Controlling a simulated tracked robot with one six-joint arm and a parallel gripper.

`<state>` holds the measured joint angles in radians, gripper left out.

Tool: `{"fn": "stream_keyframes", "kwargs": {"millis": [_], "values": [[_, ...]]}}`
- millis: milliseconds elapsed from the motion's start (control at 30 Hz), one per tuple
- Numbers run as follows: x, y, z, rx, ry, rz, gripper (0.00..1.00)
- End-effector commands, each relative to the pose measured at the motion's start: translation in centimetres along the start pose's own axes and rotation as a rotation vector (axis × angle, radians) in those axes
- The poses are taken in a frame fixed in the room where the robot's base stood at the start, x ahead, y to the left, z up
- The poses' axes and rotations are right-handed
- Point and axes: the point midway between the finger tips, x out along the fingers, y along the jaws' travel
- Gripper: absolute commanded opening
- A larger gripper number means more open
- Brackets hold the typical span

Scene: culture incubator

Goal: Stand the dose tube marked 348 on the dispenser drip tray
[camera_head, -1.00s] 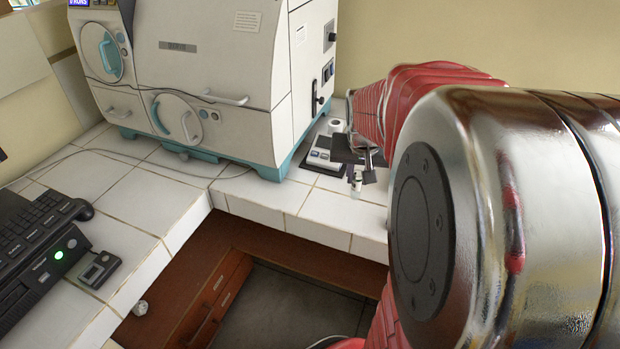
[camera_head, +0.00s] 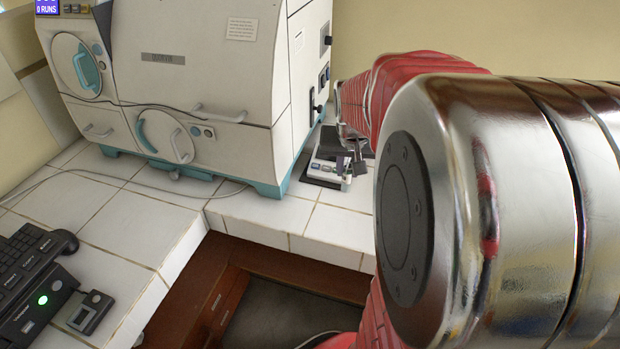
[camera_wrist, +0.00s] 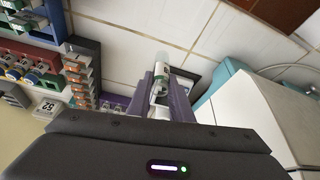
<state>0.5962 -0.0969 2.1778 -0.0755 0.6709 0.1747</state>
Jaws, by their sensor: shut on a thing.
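My gripper (camera_head: 352,156) is at the counter's back, beside the big cream machine. It is shut on a small pale tube (camera_head: 346,183), which hangs below the jaws. In the wrist view, my gripper (camera_wrist: 160,92) has its two grey-purple fingers on either side of the tube (camera_wrist: 161,68), which has a greenish band. I cannot read a number on the tube. A low dark device (camera_head: 325,168) with pale keys lies beside and partly behind the tube; I cannot tell whether it is the dispenser. No drip tray can be made out clearly.
The cream machine (camera_head: 215,75) with teal base stands left of my gripper. White tiled counter (camera_head: 335,225) is free in front. In the wrist view, racks with coloured slots (camera_wrist: 30,65) and orange-marked compartments (camera_wrist: 82,75) stand left. A keyboard (camera_head: 30,255) lies at lower left.

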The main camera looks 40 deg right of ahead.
Motion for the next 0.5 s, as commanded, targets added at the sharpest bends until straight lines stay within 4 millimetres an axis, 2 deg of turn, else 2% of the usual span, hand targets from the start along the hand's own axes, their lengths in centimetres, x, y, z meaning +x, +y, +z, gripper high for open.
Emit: {"fn": "stream_keyframes", "kwargs": {"millis": [333, 500], "values": [[4.6, -0.2, 2.0, -0.005, -0.005, -0.001, 0.0], [5.6, -0.2, 2.3, -0.005, 0.0, -0.002, 0.0]]}}
